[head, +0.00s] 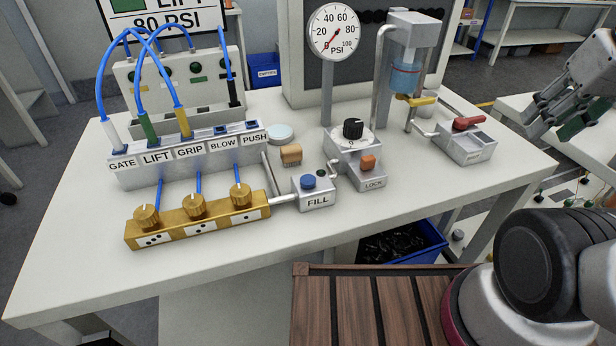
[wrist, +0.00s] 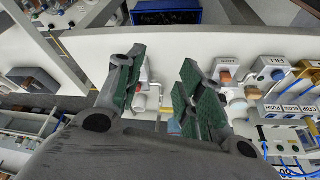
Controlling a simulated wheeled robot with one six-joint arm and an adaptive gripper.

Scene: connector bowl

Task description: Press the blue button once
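The blue button (head: 308,182) sits on top of a small grey box labelled FILL (head: 318,201), near the front middle of the white table. The FILL box also shows at the right of the wrist view (wrist: 270,66). My gripper (head: 553,128) is raised at the far right of the head view, well away from the button. In the wrist view my gripper (wrist: 160,92) has its two green-padded fingers spread apart, with nothing held between them.
A gauge (head: 333,32) and a red-levered box (head: 467,138) stand further back.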

